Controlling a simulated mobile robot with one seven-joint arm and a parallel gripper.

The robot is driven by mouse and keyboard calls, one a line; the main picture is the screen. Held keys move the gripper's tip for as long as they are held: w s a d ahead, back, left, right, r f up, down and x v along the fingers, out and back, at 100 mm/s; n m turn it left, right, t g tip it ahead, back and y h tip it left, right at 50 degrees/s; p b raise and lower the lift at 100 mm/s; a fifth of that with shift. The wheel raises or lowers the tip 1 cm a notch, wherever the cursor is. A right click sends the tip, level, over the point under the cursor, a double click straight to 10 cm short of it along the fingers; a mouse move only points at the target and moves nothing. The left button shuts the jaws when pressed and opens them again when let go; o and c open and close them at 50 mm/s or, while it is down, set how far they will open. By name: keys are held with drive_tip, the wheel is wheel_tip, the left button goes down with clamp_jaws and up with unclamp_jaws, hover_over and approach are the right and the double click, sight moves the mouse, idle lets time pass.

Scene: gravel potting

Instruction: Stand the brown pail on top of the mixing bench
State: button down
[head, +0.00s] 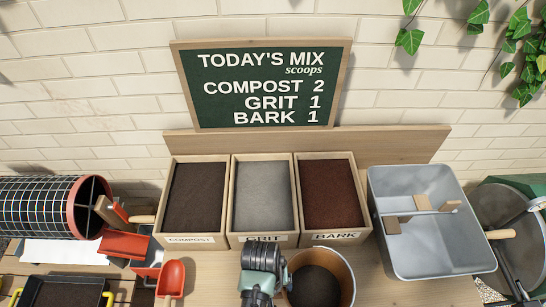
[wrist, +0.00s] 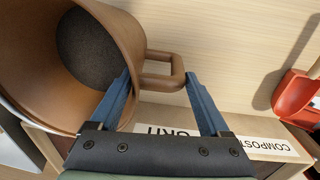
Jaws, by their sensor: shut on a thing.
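The brown pail (head: 345,265) is at the bottom centre of the head view, in front of the bins, with dark material inside. In the wrist view the pail (wrist: 40,90) fills the upper left, and its side handle (wrist: 178,70) reaches between my fingers. My gripper (wrist: 158,76) is shut on that handle. In the head view my arm is left of the pail and hides the fingertips. The mixing bench (head: 205,262) is the pale wooden top below and around the pail. I cannot tell whether the pail's base touches it.
Bins of compost (head: 195,195), grit (head: 263,195) and bark (head: 329,195) stand behind the pail. A grey metal tub (head: 440,260) is to the right. A red scoop (head: 170,278) and a mesh drum (head: 45,207) are left. Some bare bench lies between scoop and arm.

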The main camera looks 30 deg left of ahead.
drive_tip(key=shift+w, duration=0.1)
unclamp_jaws()
drive_tip(key=shift+f, duration=0.1)
